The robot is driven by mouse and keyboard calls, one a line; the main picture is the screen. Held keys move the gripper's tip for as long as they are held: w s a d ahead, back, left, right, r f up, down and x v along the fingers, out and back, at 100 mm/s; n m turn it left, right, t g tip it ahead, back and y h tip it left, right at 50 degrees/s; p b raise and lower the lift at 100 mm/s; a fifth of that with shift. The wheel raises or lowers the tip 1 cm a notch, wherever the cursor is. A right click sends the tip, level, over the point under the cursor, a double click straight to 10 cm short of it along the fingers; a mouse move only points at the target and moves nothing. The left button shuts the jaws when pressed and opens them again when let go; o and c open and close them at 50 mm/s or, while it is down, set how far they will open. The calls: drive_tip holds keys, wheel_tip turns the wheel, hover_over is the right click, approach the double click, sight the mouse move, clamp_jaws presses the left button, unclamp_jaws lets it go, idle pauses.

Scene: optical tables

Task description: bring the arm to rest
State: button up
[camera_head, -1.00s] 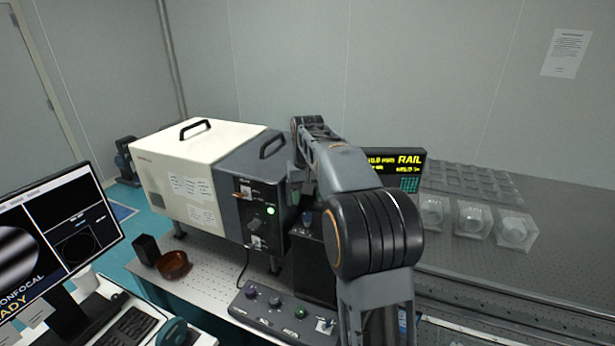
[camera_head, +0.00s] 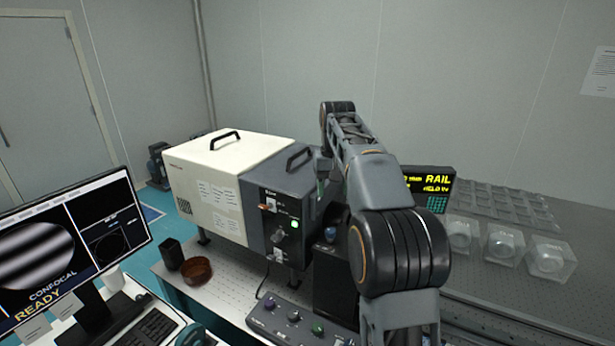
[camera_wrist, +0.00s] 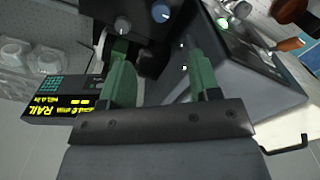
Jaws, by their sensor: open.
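My arm (camera_head: 375,185) rises in front of the optical table in the head view, with its elbow joint large in the foreground. My gripper (camera_wrist: 155,70) shows in the wrist view with two green fingers apart and nothing between them. Beyond the fingers is a dark box with knobs. The gripper's fingertips are mostly hidden behind the arm in the head view.
A white and grey instrument box (camera_head: 228,165) stands left of my arm. A RAIL display (camera_head: 430,188) and clear cubes (camera_head: 503,243) are to the right. A knob panel (camera_head: 297,318), a brown dish (camera_head: 197,270) and a monitor (camera_head: 75,240) are at the front left.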

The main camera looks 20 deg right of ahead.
drive_tip(key=s+a+f+n+t, duration=0.1)
drive_tip(key=s+a+f, duration=0.2)
drive_tip(key=s, duration=0.4)
drive_tip(key=s+a+f+n+t, duration=0.1)
drive_tip(key=s+a+f+t, duration=0.1)
drive_tip(key=s+a+f, duration=0.2)
drive_tip(key=s+a+f+t, duration=0.1)
drive_tip(key=s+a+f, duration=0.2)
drive_tip(key=s, duration=0.8)
wheel_tip(320, 180, down, 2)
drive_tip(key=shift+a+n+t, duration=0.35)
drive_tip(key=shift+n+t, duration=0.05)
